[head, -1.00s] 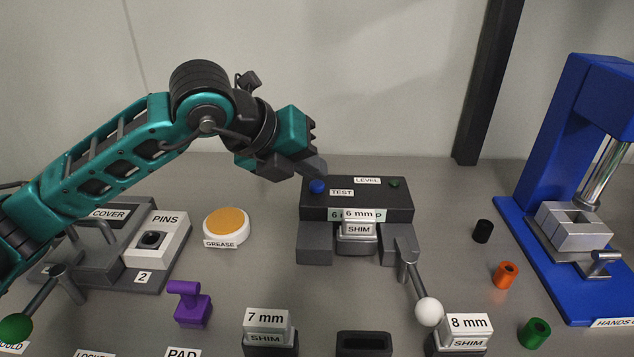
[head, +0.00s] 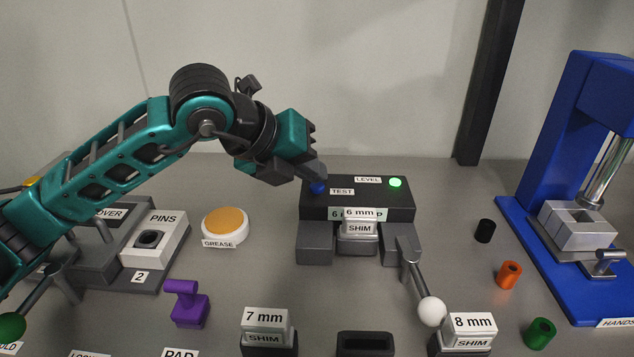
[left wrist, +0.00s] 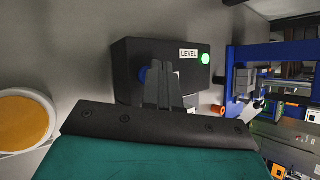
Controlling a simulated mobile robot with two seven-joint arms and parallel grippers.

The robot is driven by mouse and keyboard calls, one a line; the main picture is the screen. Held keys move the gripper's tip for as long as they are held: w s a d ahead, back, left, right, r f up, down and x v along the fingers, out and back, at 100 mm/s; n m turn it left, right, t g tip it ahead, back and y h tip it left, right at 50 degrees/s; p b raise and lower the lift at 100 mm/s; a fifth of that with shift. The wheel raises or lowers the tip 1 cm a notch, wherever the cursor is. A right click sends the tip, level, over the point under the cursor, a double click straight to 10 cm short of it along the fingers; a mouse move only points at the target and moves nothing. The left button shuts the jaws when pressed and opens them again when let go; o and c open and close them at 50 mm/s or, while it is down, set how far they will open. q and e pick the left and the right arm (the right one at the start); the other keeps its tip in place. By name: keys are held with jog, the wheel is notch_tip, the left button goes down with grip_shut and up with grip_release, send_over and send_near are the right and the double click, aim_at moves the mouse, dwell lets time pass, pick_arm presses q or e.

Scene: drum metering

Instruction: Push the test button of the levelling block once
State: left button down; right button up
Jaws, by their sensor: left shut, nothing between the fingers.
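The dark levelling block (head: 360,210) stands at mid-bench with TEST and LEVEL labels on its top. The blue test button (head: 318,187) is at its left end, partly covered by my left gripper. My left gripper (head: 318,171) is shut and empty, its fingertips at the button, seemingly touching it. The lamp beside LEVEL (head: 396,182) glows bright green. In the left wrist view the lit lamp (left wrist: 205,59) shows too, and the shut fingers hide most of the blue button (left wrist: 143,75). My right gripper is in neither view.
A 6 mm shim (head: 358,229) sits in the block's front gap, with a white-knobbed lever (head: 431,311) to its right. A grease pad (head: 225,224) and pins block (head: 160,237) lie left. A blue press (head: 570,190) stands right.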

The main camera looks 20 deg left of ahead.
aim_at(312, 187)
pick_arm(q)
jog(key=shift+s+d+f+b, duration=0.2)
jog(key=shift+f+b, duration=0.1)
jog(key=shift+f, duration=0.2)
dwell(0.3)
jog(key=shift+r, duration=0.1)
jog(key=shift+a+r+p, duration=0.1)
jog(key=shift+r+p, duration=0.4)
jog(key=shift+r, duration=0.25)
jog(key=shift+w+r, duration=0.1)
jog(key=shift+w, duration=0.05)
jog(key=shift+r, duration=0.15)
jog(key=shift+r+p, duration=0.25)
jog(key=shift+p, duration=0.05)
notch_tip(312, 187, up, 5)
jog(key=p, duration=0.3)
jog(key=shift+f, duration=0.2)
